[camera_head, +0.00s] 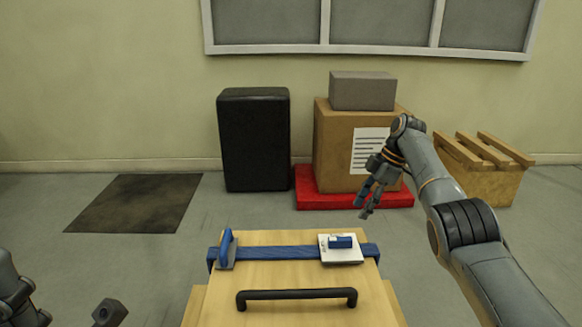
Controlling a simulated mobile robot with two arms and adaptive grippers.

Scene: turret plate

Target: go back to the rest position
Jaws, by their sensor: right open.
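My right arm reaches in from the right edge. Its gripper (368,203) is open and empty, in the air above and beyond the wooden box top. A white plate with a blue block (341,242) on it sits at the right part of a blue band (275,252) across the wooden top (300,275). The right gripper is apart from the plate.
A blue upright piece (226,250) stands at the band's left. A black handle (296,294) is on the near side. Behind are a black box (254,140), a cardboard box (330,150) on a red base (330,201), and a wooden crate (485,180).

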